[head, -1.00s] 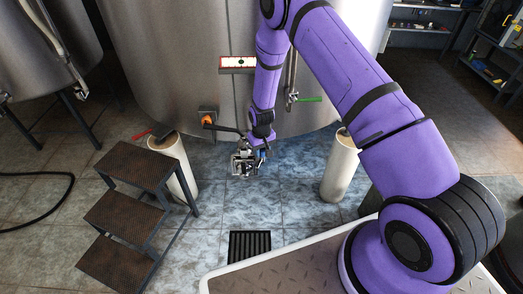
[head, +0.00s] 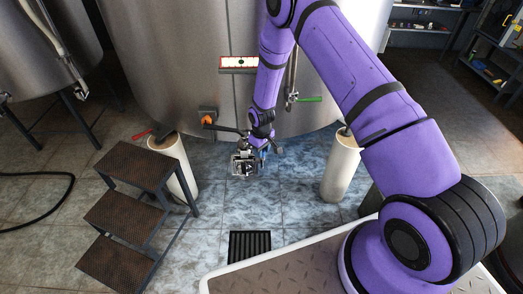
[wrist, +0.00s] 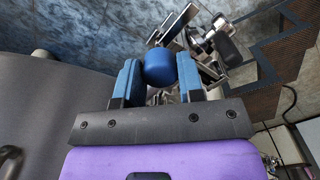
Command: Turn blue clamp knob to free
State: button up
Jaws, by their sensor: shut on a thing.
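The blue clamp knob (wrist: 160,67) is a round blue knob in the wrist view, between the two blue fingers of my gripper (wrist: 158,78). Both fingers press against its sides. Behind it in that view is a metal clamp and fitting (wrist: 208,45). In the head view my gripper (head: 262,148) is low in front of the large tank, beside the metal fitting (head: 244,163). The knob is too small to make out clearly there.
The steel tank (head: 180,70) stands behind, with an orange-ended valve (head: 208,120) and a green-handled valve (head: 309,99). Brown steps (head: 135,165) stand left. Cream posts (head: 341,168) flank the fitting. A floor drain (head: 250,245) lies in front.

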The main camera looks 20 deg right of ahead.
jog(key=o, duration=0.9)
jog(key=shift+r, duration=0.15)
notch_tip(320, 180, up, 11)
jog(key=shift+f, duration=0.2)
